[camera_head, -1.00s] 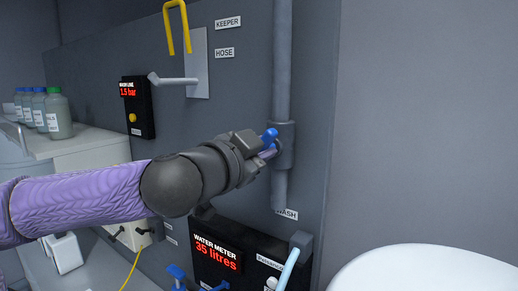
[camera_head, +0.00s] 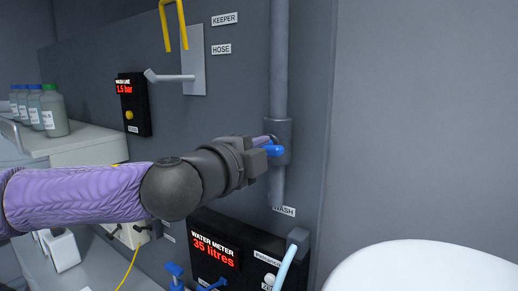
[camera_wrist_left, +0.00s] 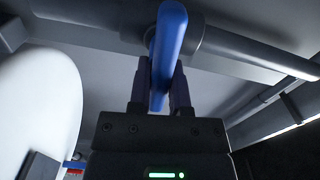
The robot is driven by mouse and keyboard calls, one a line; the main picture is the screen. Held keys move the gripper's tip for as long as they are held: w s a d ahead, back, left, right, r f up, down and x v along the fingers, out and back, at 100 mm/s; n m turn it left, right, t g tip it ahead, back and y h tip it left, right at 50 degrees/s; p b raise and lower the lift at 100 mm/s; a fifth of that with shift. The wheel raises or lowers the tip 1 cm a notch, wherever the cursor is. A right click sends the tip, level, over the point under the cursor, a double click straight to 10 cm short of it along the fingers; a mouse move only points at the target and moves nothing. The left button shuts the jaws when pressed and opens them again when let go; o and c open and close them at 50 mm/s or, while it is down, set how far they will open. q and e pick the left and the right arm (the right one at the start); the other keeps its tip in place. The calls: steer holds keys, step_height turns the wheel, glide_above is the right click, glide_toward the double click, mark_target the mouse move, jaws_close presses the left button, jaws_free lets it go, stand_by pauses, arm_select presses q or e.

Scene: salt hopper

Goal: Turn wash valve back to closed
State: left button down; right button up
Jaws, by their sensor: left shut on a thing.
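The wash valve's blue lever (camera_head: 274,150) sits on the valve body (camera_head: 284,140) of a grey vertical pipe, above the WASH label (camera_head: 285,210). My left gripper (camera_head: 264,146) is shut on the lever, and its arm reaches in from the left. In the left wrist view the blue lever (camera_wrist_left: 168,40) stands between the two fingers of the gripper (camera_wrist_left: 160,85). In the head view the lever looks about level and sticks out toward the gripper; part of it is hidden by the fingers. My right gripper is not in view.
A pressure display (camera_head: 131,104) reads 1.5 bar. A grey lever (camera_head: 172,78) and yellow keeper (camera_head: 174,25) are above left. A white rounded object (camera_head: 425,268) is lower right.

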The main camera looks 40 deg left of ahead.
arm_select(q)
steer(key=shift+m, duration=0.5)
steer(key=c, duration=0.6)
jaws_free()
steer(key=shift+o, duration=0.2)
steer(key=shift+s, duration=0.1)
steer(key=shift+s+d+f+b, duration=0.15)
steer(key=shift+s+b, duration=0.15)
steer(key=shift+b, duration=0.2)
steer(key=s+b, duration=0.6)
steer(key=s, duration=0.3)
steer(key=shift+d, duration=0.45)
